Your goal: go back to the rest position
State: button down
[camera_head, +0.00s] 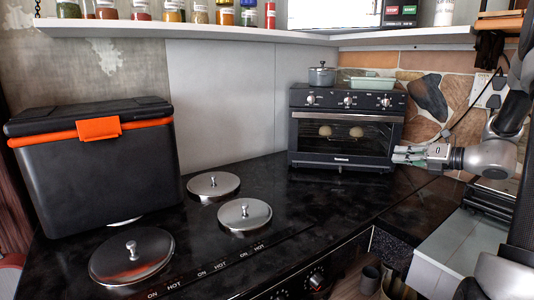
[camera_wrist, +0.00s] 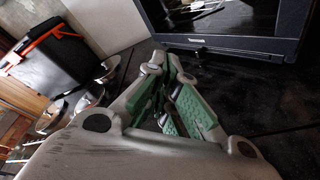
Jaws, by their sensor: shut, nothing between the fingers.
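My gripper (camera_head: 398,155) is at the right in the head view, in front of the right side of the black toaster oven (camera_head: 345,128). It points left and its fingers are closed together with nothing between them. In the wrist view my gripper (camera_wrist: 168,68) shows grey fingers with green pads, and the oven's lower front edge (camera_wrist: 232,45) lies beyond the fingertips. The oven door is closed, and two round pale items (camera_head: 340,131) show behind its glass.
A black cooler box (camera_head: 95,170) with an orange latch stands at the left. Metal lids (camera_head: 245,214) cover the burners of the black counter (camera_head: 290,215). A shelf (camera_head: 220,33) with jars runs above. A small pot (camera_head: 321,75) and green tray (camera_head: 372,86) sit on the oven.

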jog(key=s+a+f+n+g+h, duration=0.25)
jog(key=s+n+g, duration=0.25)
jog(key=s+n, duration=0.6)
jog(key=s+a+f+n+g+h, duration=0.1)
jog(key=s+a+f+n+g, duration=0.3)
jog(key=s+n, duration=0.7)
jog(key=s+r+n+t+h, duration=0.1)
jog(key=s+r+n+h, duration=0.5)
jog(key=n, duration=0.8)
jog(key=s+a+r, duration=0.1)
jog(key=s+r, duration=0.2)
jog(key=s, duration=0.2)
jog(key=shift+r, duration=0.25)
jog(key=shift+h, duration=0.25)
